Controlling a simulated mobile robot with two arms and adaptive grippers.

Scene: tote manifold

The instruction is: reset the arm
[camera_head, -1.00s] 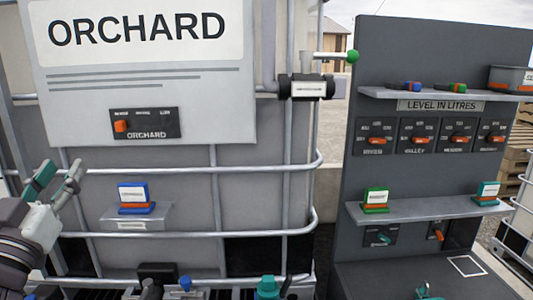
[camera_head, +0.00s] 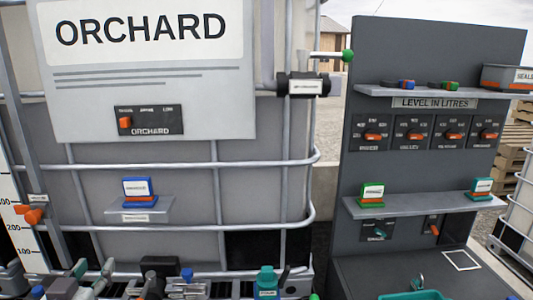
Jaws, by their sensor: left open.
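My left gripper (camera_head: 92,272) is at the lower left of the head view, low in front of the tote's bottom rail. Its two fingers are apart, with nothing seen between them. Most of the arm behind it is cut off by the picture's bottom edge. My right gripper is not in view.
The caged tote has an ORCHARD sign (camera_head: 200,75) and a small shelf (camera_head: 140,216) with a blue-framed card stand (camera_head: 139,190). Black fittings (camera_head: 160,270) and a teal bottle-like thing (camera_head: 266,281) are near its base. A dark panel (camera_head: 425,60) with switches and shelves stands right.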

